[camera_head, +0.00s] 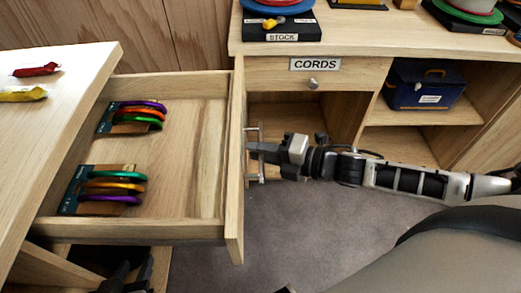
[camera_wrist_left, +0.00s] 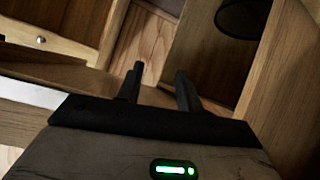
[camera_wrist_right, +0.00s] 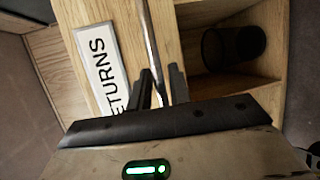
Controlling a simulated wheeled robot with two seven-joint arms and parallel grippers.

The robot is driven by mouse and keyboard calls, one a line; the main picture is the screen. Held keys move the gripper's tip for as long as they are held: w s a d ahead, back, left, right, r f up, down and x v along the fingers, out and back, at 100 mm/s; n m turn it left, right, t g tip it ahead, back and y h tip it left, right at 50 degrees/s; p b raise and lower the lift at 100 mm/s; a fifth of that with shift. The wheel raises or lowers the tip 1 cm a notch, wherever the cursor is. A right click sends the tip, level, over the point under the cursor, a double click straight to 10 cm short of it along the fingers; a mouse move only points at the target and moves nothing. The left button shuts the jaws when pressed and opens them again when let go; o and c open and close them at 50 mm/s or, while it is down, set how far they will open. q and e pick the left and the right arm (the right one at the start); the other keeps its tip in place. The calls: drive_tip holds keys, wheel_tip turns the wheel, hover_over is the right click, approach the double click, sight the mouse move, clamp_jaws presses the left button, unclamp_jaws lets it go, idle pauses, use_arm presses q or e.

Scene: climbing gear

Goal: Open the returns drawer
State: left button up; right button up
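The returns drawer (camera_head: 235,165) is pulled well out on the left in the head view. Its front carries a RETURNS label (camera_wrist_right: 101,68) in the right wrist view. My right gripper (camera_head: 251,150) is at the drawer's metal bar handle (camera_head: 254,174). In the right wrist view the handle bar (camera_wrist_right: 150,35) passes between the fingers (camera_wrist_right: 161,82), which are closed in on it. My left gripper (camera_head: 136,268) is low at the bottom left, below the drawer; in the left wrist view its fingers (camera_wrist_left: 160,82) are apart with nothing between them.
In the drawer lie two cards with coloured carabiners (camera_head: 140,115) (camera_head: 108,190). A wooden top with red and yellow items (camera_head: 36,70) stands left. A CORDS drawer (camera_head: 318,70) is closed at the back. A blue box (camera_head: 425,88) sits on a shelf. Grey floor is free.

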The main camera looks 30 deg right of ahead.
use_arm(q)
drive_tip(key=shift+r, duration=0.15)
drive_tip(key=p, duration=0.1)
drive_tip(key=r+p, duration=0.1)
drive_tip(key=p, duration=0.1)
drive_tip(key=shift+a, duration=0.2)
use_arm(e)
drive_tip(key=v, duration=1.6)
use_arm(q)
drive_tip(key=shift+s+f, duration=0.15)
drive_tip(key=shift+s, duration=0.05)
use_arm(e)
drive_tip(key=shift+s, duration=0.1)
